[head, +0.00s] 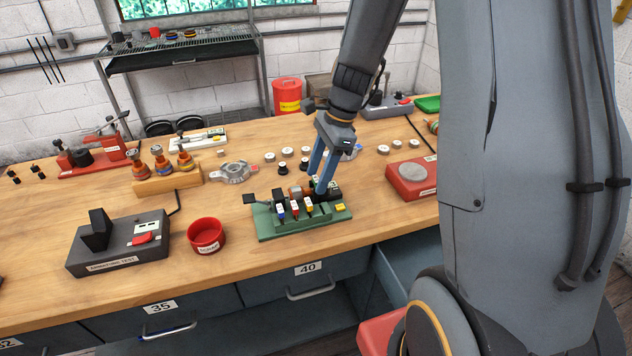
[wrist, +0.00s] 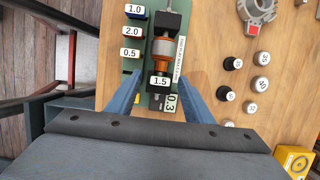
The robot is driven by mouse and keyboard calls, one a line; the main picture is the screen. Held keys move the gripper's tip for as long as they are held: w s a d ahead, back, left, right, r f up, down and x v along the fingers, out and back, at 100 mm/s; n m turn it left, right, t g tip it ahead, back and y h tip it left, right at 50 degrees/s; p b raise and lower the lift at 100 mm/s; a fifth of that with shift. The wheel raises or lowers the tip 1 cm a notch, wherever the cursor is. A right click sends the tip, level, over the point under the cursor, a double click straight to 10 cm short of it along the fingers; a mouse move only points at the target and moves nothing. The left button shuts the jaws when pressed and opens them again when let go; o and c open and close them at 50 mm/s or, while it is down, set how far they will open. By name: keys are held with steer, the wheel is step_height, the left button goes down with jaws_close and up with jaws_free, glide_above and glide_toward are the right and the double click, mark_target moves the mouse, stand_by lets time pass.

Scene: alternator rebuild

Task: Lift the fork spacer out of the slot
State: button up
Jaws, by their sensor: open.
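The green fixture (head: 275,236) stands on the wooden bench and also shows in the wrist view (wrist: 122,62). It holds an orange and silver cylindrical part (wrist: 161,52) in a black mount. A dark spacer labelled 1.5 (wrist: 160,81) sits at the near end of that part, apparently the fork spacer in its slot; its fork legs are hidden. My gripper (wrist: 159,80) is open, with one blue finger on each side of the 1.5 tag. I cannot tell whether the fingers touch it. In the head view, my gripper (head: 320,182) points down at the fixture.
Spacers labelled 1.0 (wrist: 137,12), 2.0 (wrist: 132,32) and 0.5 (wrist: 130,53) stand close to the left finger. A 0.3 tag (wrist: 171,102) lies nearby. A red cup (head: 206,235) and black test box (head: 118,247) stand left; a red box (head: 412,178) stands right.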

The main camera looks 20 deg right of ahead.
steer(key=c, duration=1.1)
